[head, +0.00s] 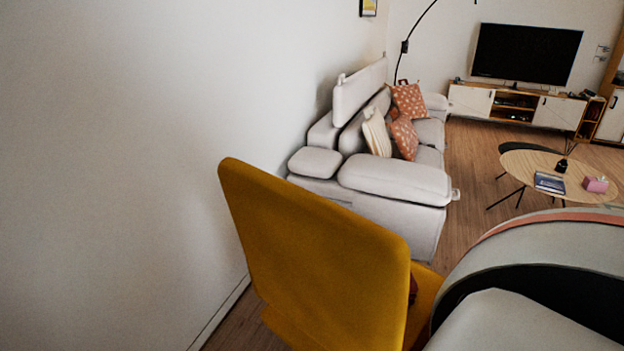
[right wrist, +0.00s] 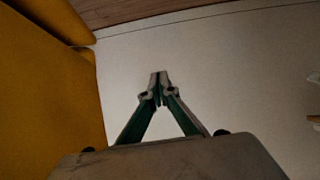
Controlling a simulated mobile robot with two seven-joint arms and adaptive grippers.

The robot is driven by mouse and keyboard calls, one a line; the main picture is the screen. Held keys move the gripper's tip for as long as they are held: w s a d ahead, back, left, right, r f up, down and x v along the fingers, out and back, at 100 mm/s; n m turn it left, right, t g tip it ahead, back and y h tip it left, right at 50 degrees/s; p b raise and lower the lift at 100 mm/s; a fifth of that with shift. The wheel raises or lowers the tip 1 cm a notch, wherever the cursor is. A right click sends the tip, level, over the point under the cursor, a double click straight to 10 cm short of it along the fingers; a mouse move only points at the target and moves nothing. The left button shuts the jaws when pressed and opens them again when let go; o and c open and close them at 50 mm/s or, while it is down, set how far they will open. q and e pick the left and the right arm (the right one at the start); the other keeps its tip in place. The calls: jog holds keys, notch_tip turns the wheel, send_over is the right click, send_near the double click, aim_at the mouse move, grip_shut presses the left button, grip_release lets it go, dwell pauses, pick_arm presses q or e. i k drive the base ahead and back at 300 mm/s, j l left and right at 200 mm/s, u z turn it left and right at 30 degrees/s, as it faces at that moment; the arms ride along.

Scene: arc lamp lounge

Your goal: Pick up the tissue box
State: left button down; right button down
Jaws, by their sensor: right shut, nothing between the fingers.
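The tissue box (head: 595,184) is a small pink box on the round wooden coffee table (head: 528,162), far off at the right of the head view. A white tissue seems to stick out of its top. My right gripper (right wrist: 160,76) shows in the right wrist view with its fingertips together and nothing between them. It is in front of a plain pale surface, far from the tissue box. My left gripper is not in the head view.
A yellow chair (head: 315,255) stands close in front, near the white wall (head: 110,150); yellow also fills the left of the wrist view. A grey sofa (head: 395,180) stands beyond. A dark book (head: 549,183) and a small dark object (head: 561,165) share the table. Wooden floor (head: 475,180) lies between sofa and table.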

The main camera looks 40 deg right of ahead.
aim_at(591, 183)
jog(key=l+z, duration=0.1)
jog(key=z, duration=4.25)
jog(key=i, duration=0.65)
jog(key=i+l, duration=0.15)
jog(key=i, duration=0.55)
jog(key=i+z, duration=0.15)
jog(key=i, duration=0.6)
jog(key=i+j+z, duration=0.2)
jog(key=i, duration=0.5)
jog(key=i+u, duration=0.4)
jog(key=i, duration=0.25)
jog(key=i+l+u, duration=0.2)
jog(key=i+u, duration=0.2)
jog(key=i, duration=0.2)
